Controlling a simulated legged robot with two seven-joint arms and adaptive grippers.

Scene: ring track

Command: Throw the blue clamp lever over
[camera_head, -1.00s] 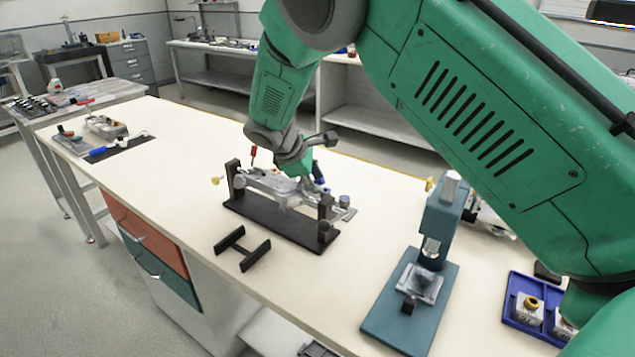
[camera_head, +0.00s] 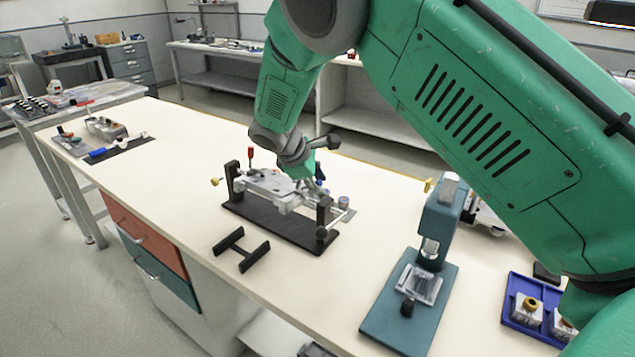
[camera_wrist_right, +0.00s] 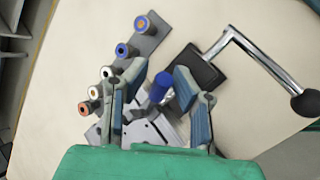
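The blue clamp lever (camera_wrist_right: 160,88) shows in the right wrist view as a blue grip standing between my right gripper's fingers. My right gripper (camera_wrist_right: 159,75) is open, with one finger on each side of the lever. I cannot tell whether either finger touches it. In the head view my right gripper (camera_head: 308,182) reaches down over the right part of the grey clamping fixture (camera_head: 268,184), and mostly hides the lever. The fixture sits on a black base (camera_head: 270,224). A red lever (camera_head: 251,153) stands upright at its left end. My left gripper is out of view.
A crank with a black knob (camera_wrist_right: 305,103) juts out beside the gripper. Blue, white and orange-ringed round parts (camera_wrist_right: 122,50) stand on the other side. A black H-shaped stand (camera_head: 240,250), a teal press (camera_head: 425,285) and a blue tray (camera_head: 525,312) occupy the front and right of the bench.

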